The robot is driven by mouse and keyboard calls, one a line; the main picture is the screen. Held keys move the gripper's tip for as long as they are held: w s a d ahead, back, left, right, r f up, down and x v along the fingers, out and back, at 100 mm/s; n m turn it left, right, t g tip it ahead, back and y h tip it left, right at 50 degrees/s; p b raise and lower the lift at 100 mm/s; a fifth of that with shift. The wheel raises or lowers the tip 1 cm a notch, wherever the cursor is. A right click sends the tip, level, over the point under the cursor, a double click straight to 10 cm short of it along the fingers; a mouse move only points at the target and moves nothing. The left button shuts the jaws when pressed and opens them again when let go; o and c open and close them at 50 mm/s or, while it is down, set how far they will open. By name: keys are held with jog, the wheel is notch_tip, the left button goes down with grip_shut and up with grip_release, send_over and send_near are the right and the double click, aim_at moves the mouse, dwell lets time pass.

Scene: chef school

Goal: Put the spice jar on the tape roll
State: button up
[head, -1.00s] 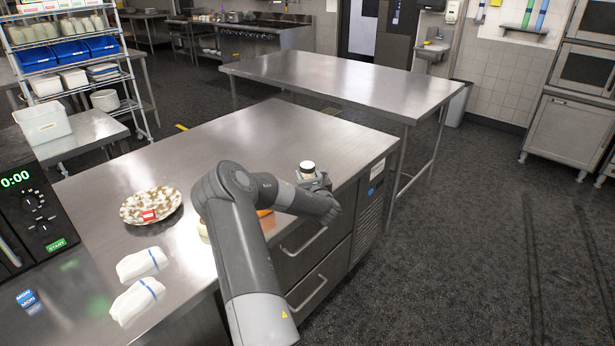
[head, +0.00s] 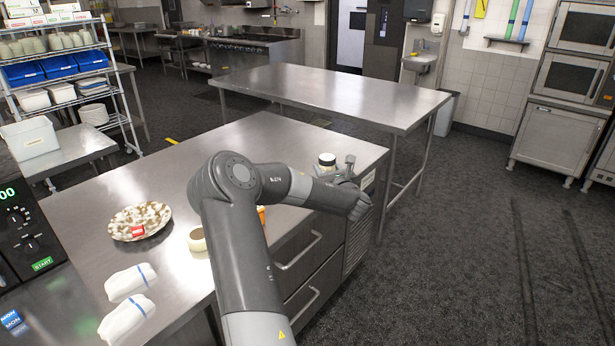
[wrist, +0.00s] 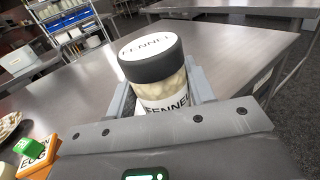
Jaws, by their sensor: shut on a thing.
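The spice jar (wrist: 158,75) has a black lid with a white label reading FENNEL and pale contents. My gripper (wrist: 165,95) is shut on it in the wrist view, one finger on each side. In the head view the jar (head: 327,162) shows upright at the end of my arm, over the right end of the steel counter. My gripper (head: 338,172) is partly hidden behind my own wrist there. The tape roll (head: 197,240) is a pale ring on the counter, left of my arm and apart from the jar. My arm stands close beside it.
A speckled plate (head: 140,222) with a red-labelled item lies left of the tape roll. Two white folded cloths (head: 128,300) lie in front. An orange item (head: 261,215) is partly hidden behind my arm. A black microwave (head: 22,230) stands at the left. The counter's back middle is clear.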

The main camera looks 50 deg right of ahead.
jog(key=shift+s+d+r, duration=0.1)
jog(key=shift+s+r, duration=0.2)
jog(key=shift+s, duration=0.15)
jog(key=w+a+r+n+t+y, duration=0.1)
jog(key=w+a, duration=0.3)
jog(key=a, duration=0.4)
jog(key=w+a+r+n+y, duration=0.15)
jog(key=w+a, duration=0.25)
jog(key=a, duration=0.4)
jog(key=n+t+y, duration=0.1)
jog(key=y, duration=0.2)
send_over(191, 239)
notch_tip(191, 239, down, 6)
jog(key=shift+a+r, duration=0.15)
jog(key=shift+f, duration=2)
jog(key=shift+f, duration=0.1)
jog(key=o, duration=1)
jog(key=shift+o, duration=0.2)
